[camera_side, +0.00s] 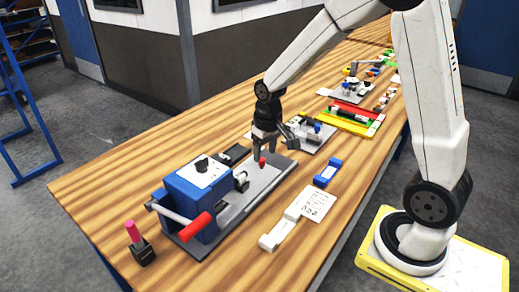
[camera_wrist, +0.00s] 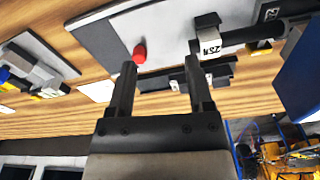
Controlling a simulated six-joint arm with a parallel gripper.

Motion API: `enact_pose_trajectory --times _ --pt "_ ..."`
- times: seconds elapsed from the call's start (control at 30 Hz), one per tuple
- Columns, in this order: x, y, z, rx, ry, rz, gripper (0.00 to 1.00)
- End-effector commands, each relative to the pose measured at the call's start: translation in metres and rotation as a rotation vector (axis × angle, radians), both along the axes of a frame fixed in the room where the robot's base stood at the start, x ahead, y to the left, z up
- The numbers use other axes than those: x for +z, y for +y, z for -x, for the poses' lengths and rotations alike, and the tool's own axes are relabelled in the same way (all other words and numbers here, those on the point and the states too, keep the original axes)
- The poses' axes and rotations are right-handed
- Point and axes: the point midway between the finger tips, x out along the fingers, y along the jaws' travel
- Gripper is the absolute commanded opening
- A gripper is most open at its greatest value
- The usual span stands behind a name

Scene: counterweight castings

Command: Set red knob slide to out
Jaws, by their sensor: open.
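A small red knob (camera_side: 262,163) stands on a grey plate (camera_side: 262,187) beside the blue machine. In the wrist view the red knob (camera_wrist: 139,53) shows just beyond the tip of the left-hand finger, not centred between the fingers. My gripper (camera_side: 276,152) is low over the far part of the plate, close to the knob, with its fingers apart. In the wrist view my gripper (camera_wrist: 160,64) is open with nothing between the fingers. I cannot tell whether a finger touches the knob. The slide under the knob and its position marks are not clear.
A blue box (camera_side: 200,195) with a red-ended lever (camera_side: 195,228) stands on the plate's near end. A pink-topped black block (camera_side: 140,246) is at front left. A blue part (camera_side: 327,173) and white pieces (camera_side: 278,235) lie right. Other fixtures (camera_side: 310,132) stand behind.

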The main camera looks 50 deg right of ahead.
Motion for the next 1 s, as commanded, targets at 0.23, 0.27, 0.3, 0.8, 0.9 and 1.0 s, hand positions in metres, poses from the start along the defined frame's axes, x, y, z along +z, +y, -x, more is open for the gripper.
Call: enact_pose_trajectory --times 0.23,0.27,0.3,0.8,0.9,1.0 --pt "-0.005 -0.035 -0.034 -0.071 0.061 -0.012 0.67" --pt "-0.005 -0.038 -0.036 -0.075 0.065 -0.013 0.67" --pt "-0.006 -0.041 -0.038 -0.081 0.070 -0.015 0.67" --pt "-0.014 -0.046 -0.042 -0.090 0.081 -0.017 0.67" --pt "-0.023 -0.046 -0.042 -0.090 0.081 -0.017 0.67" --pt "-0.034 -0.046 -0.042 -0.090 0.081 -0.017 0.67"
